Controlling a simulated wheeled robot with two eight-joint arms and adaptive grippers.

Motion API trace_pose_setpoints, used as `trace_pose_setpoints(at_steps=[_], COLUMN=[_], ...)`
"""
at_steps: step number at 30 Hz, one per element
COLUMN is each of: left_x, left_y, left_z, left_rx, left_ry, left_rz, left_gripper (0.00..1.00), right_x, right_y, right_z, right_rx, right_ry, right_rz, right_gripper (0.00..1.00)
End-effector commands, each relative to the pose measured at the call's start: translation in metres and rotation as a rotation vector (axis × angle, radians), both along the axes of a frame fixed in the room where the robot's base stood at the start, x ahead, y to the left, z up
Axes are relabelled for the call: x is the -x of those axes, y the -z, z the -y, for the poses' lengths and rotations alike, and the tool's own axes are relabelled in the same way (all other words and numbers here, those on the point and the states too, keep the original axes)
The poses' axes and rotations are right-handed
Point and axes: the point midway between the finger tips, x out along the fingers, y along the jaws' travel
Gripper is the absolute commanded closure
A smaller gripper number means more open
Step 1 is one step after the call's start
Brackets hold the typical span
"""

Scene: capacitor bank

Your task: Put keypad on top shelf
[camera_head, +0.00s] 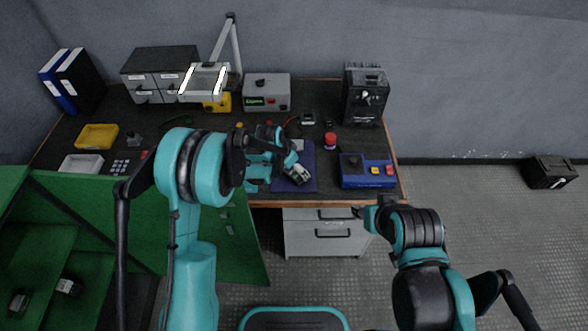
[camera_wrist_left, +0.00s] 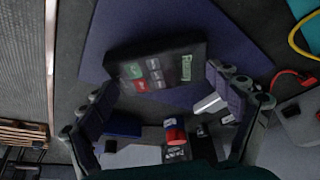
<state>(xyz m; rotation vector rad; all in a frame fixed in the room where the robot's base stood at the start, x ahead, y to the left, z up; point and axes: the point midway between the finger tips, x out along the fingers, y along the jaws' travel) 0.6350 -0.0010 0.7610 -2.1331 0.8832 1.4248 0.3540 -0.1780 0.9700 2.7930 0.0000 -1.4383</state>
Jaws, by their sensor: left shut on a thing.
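The keypad (camera_wrist_left: 155,66) is a dark box with green, red and pale keys and a small green display. In the left wrist view it lies between the fingers of my left gripper (camera_wrist_left: 160,84), which is shut on it. In the head view my left gripper (camera_head: 285,168) is at the blue mat, with the keypad (camera_head: 299,175) partly hidden by its fingers. I cannot tell whether the keypad touches the mat. A green shelf unit (camera_head: 45,240) stands at the lower left. My right gripper (camera_head: 368,208) is at the bench's front right edge; its finger opening is unclear.
The blue mat (camera_head: 308,157) lies on the dark bench. A blue box with buttons (camera_head: 367,171) stands right of it, and a red cylinder (camera_head: 330,140) behind. A yellow tray (camera_head: 97,137) and a white tray (camera_head: 81,165) are at left. Small devices (camera_head: 68,287) sit in the shelf unit.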

Motion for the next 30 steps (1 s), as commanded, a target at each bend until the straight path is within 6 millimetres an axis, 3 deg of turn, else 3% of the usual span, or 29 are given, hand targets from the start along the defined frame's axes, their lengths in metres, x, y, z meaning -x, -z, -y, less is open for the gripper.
trace_pose_setpoints(at_steps=[8,9,22,26,30], left_x=[0.000,0.000,0.000,0.005,0.013], left_y=[0.003,0.002,-0.003,-0.021,-0.051], left_z=[0.000,0.000,0.000,-0.005,-0.013], left_rx=[0.000,0.000,0.000,0.000,0.000], left_ry=[0.000,0.000,0.000,-0.001,0.000], left_rz=[0.000,0.000,0.000,0.000,0.000], left_gripper=[0.41,0.00,0.00,0.00,0.00], right_x=[0.000,0.000,0.000,0.000,0.000], right_y=[0.003,0.002,-0.003,-0.010,-0.022], right_z=[0.000,0.000,0.000,0.000,0.000], right_rx=[0.000,0.000,0.000,0.000,0.000], right_ry=[0.000,0.000,0.000,0.000,0.000], right_rz=[0.000,0.000,0.000,0.000,0.000], right_gripper=[0.60,0.60,0.60,0.60,0.60])
